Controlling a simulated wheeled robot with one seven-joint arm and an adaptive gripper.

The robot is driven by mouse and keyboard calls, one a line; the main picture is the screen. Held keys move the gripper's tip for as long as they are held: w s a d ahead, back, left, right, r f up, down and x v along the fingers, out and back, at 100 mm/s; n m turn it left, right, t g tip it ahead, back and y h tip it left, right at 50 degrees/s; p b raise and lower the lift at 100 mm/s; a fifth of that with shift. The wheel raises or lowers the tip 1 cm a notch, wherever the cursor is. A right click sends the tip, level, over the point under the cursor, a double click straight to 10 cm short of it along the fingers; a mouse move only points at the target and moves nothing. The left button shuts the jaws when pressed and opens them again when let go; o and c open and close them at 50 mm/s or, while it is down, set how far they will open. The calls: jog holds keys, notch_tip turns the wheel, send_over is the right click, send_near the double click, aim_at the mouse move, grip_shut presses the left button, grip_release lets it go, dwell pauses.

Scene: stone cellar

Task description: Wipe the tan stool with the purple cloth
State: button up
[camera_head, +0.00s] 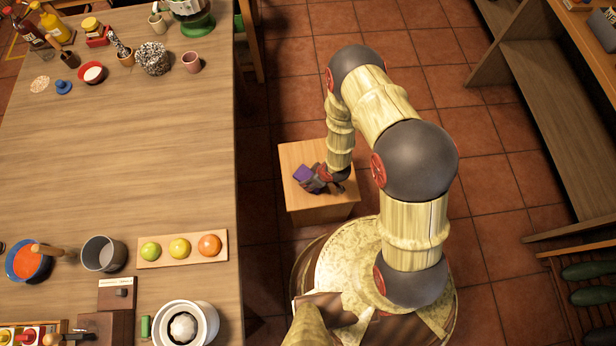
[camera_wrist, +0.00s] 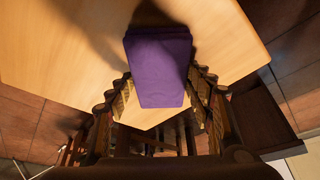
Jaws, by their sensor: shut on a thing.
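The tan stool (camera_head: 297,157) stands on the tiled floor beside the long table; its light wooden top fills much of the wrist view (camera_wrist: 60,45). My gripper (camera_head: 322,180) is over the top of the stool. In the wrist view, my gripper (camera_wrist: 160,92) is shut on the purple cloth (camera_wrist: 158,60), with one finger on each side of it. The cloth looks like a folded block, and it also shows small in the head view (camera_head: 303,173). I cannot tell whether the cloth touches the stool top; its shadow falls on the wood close by.
The long wooden table (camera_head: 130,150) is left of the stool, with a fruit board (camera_head: 183,262), a grey cup (camera_head: 103,254) and a white pot (camera_head: 184,325) near its right edge. A wooden shelf (camera_head: 560,110) stands at the right. Tiled floor (camera_head: 490,185) is clear between.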

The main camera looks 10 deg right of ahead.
jog(key=shift+w+d, duration=0.15)
jog(key=shift+d, duration=2.2)
jog(key=shift+w+d, duration=0.1)
jog(key=shift+d, duration=2.2)
jog(key=shift+d+f, duration=0.15)
jog(key=shift+d, duration=1.6)
jog(key=shift+r+p, duration=2.5)
jog(key=shift+r, duration=0.55)
jog(key=shift+w, duration=0.1)
notch_tip(320, 180, up, 3)
jog(key=shift+r+p, duration=0.1)
jog(key=shift+p, duration=1.05)
